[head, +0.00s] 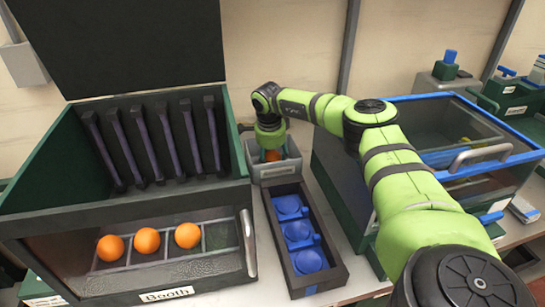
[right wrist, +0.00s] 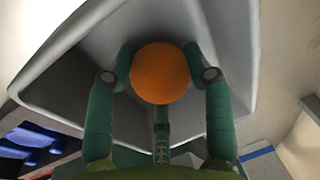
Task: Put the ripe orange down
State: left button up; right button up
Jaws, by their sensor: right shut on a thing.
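My right gripper (head: 271,148) points down into a small grey bin (head: 277,172) at the back middle of the bench. It is shut on a plain orange (right wrist: 160,73), seen between its green fingers in the right wrist view. In the head view the same orange (head: 273,156) shows only partly, low inside the bin's rim. The bin's pale sloping walls (right wrist: 232,65) surround the orange and fingers in the right wrist view. I cannot tell whether the orange touches the bin's bottom. My left gripper is not in view.
A dark tray (head: 328,279) with several blue cups stands in front of the bin. At left is a green booth (head: 40,190) labelled "Booth", with three oranges (head: 147,240) in a row behind its clear front. A blue-rimmed clear-topped case (head: 400,97) stands at right, under my right arm.

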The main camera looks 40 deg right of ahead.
aim_at(270, 160)
jog(key=shift+f, duration=0.2)
jog(key=o, duration=1.2)
notch_tip(270, 160, up, 12)
jog(key=s+a+b, duration=0.1)
jog(key=shift+a, duration=0.4)
